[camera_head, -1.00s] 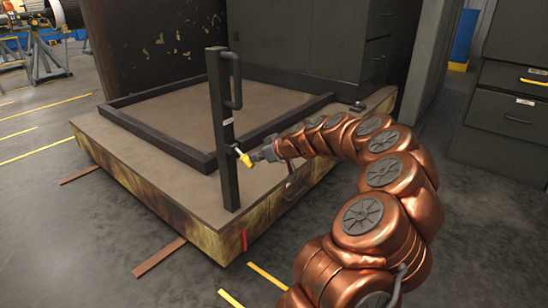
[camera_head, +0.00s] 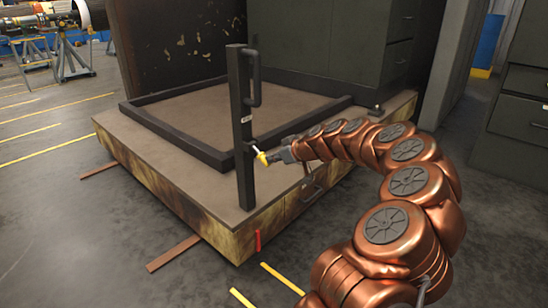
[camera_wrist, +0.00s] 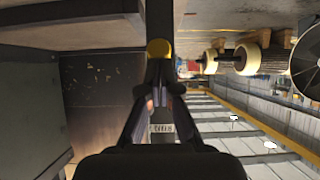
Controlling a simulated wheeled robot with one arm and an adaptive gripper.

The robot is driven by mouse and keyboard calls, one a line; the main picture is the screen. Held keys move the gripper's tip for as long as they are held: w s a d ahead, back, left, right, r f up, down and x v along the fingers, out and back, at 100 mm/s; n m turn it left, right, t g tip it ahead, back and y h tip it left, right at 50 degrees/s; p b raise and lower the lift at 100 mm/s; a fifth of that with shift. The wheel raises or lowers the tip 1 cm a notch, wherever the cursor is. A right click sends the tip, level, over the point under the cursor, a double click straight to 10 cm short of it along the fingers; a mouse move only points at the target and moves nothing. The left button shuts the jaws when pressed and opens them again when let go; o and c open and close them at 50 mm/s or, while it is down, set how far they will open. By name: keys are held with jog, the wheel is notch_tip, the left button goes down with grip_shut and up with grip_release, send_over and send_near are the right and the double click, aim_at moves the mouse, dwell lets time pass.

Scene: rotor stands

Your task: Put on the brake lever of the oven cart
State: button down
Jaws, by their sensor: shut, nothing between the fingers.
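The oven cart (camera_head: 190,195) is a low platform with a raised dark frame on top and a dark upright post (camera_head: 241,100) at its near corner. The brake lever (camera_head: 262,158) is a short pale rod with a yellow knob on the post, slanting down to the right. My gripper (camera_head: 271,158) is shut and empty, with its fingertips right at the knob, from the right. In the wrist view the yellow knob (camera_wrist: 159,48) shows just beyond the closed fingertips (camera_wrist: 158,72). I cannot tell whether they touch.
A dark curved handle (camera_head: 255,85) sits on the post above the lever. A red piece (camera_head: 258,240) hangs at the cart's lower front edge. Dark cabinets (camera_head: 335,45) stand behind the cart, and more drawers (camera_head: 515,130) are at the right. The floor at the left is mostly clear.

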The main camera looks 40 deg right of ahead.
jog(key=shift+s+a+f+g, duration=0.15)
jog(key=shift+f+g, duration=0.15)
jog(key=shift+f, duration=0.45)
jog(key=s+d+r+p, duration=0.2)
jog(key=s+d+p, duration=0.1)
jog(key=s, duration=0.8)
jog(key=shift+r, duration=0.15)
